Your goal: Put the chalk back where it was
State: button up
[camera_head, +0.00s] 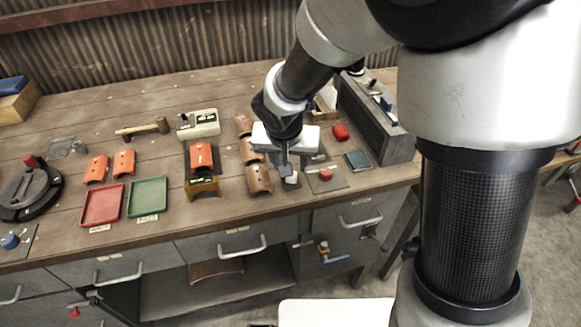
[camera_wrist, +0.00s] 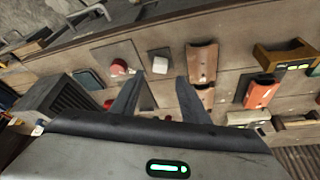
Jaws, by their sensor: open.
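A small white block (camera_head: 292,178), the only chalk-like thing I can make out, sits on the workbench near its front edge. In the wrist view the white block (camera_wrist: 160,62) shows just beyond the fingertips, between a red button and a brown curved tile. My gripper (camera_head: 285,168) points down above the bench by this block and partly hides it. In the wrist view my gripper (camera_wrist: 158,82) has its two fingers apart with nothing held between them. I cannot tell how high the fingertips are above the block.
A red button on a dark plate (camera_head: 325,175) lies right of the block. Brown curved tiles (camera_head: 259,179) lie to its left. A dark ribbed box (camera_head: 375,120) stands at the right. Red (camera_head: 102,205) and green (camera_head: 147,197) trays lie further left, with bare wood between things.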

jog(key=s+d+r, duration=0.6)
jog(key=r, duration=0.2)
jog(key=s+d+r, duration=0.5)
jog(key=d+r, duration=0.1)
jog(key=r, duration=0.2)
jog(key=s+d+r+n+t, duration=0.1)
jog(key=s+d+r, duration=0.1)
jog(key=s, duration=0.6)
jog(key=shift+s+d+r+y, duration=0.3)
jog(key=shift+d, duration=0.1)
jog(key=shift+c, duration=1.2)
jog(key=shift+a, duration=0.15)
